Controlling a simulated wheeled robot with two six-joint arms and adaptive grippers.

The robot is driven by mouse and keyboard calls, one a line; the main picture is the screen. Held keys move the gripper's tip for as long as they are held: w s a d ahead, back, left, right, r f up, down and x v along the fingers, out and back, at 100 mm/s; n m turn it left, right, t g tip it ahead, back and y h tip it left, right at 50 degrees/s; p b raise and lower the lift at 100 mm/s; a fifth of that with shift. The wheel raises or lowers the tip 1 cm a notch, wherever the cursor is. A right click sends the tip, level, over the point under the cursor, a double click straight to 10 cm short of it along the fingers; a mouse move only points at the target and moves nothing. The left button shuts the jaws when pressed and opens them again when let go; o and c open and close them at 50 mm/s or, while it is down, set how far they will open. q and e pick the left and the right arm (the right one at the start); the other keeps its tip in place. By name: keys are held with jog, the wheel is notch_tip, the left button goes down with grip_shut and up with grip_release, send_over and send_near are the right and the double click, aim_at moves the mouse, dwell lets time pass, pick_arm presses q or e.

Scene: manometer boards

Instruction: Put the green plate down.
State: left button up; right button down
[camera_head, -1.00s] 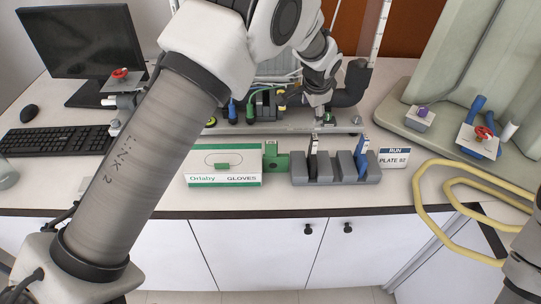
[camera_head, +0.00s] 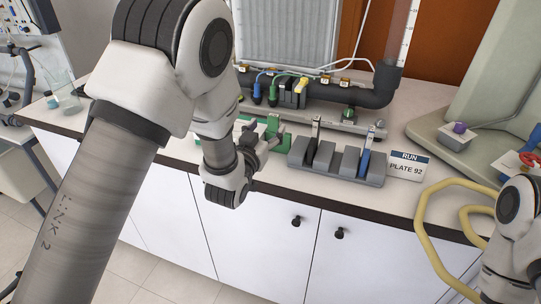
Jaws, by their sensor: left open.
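A green piece (camera_head: 273,126), which looks like the green plate, stands on the bench just left of the grey slotted rack (camera_head: 297,156). My left gripper (camera_head: 273,141) is in front of it, open, with its fingers pointing right. Whether the fingers touch the green piece is hard to tell. The rack holds a dark plate with a pale top (camera_head: 314,138) and a blue plate (camera_head: 366,158). My right gripper is out of view; only part of its arm shows at the lower right.
A sign reading RUN PLATE 92 (camera_head: 408,166) stands right of the rack. Behind are a dark pipe (camera_head: 372,97) and small coloured connectors (camera_head: 285,92). A yellow hose (camera_head: 423,216) hangs over the bench edge at right. My left arm hides most of the glove box.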

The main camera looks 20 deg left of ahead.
aim_at(273, 118)
pick_arm(q)
jog(key=shift+w+a+f, duration=0.35)
jog(key=shift+w+a, duration=0.05)
jog(key=shift+w, duration=0.25)
jog(key=shift+w+a+f, duration=0.3)
jog(key=shift+w+a, duration=0.1)
jog(key=shift+w, duration=0.2)
jog(key=w, duration=0.2)
jog(key=w+p, duration=0.1)
jog(key=w, duration=0.1)
jog(key=w+p, duration=0.1)
jog(key=w, duration=0.1)
jog(key=shift+d, duration=0.4)
jog(key=shift+w+f, duration=0.1)
jog(key=shift+d, duration=0.1)
jog(key=shift+c, duration=1.4)
grip_shut()
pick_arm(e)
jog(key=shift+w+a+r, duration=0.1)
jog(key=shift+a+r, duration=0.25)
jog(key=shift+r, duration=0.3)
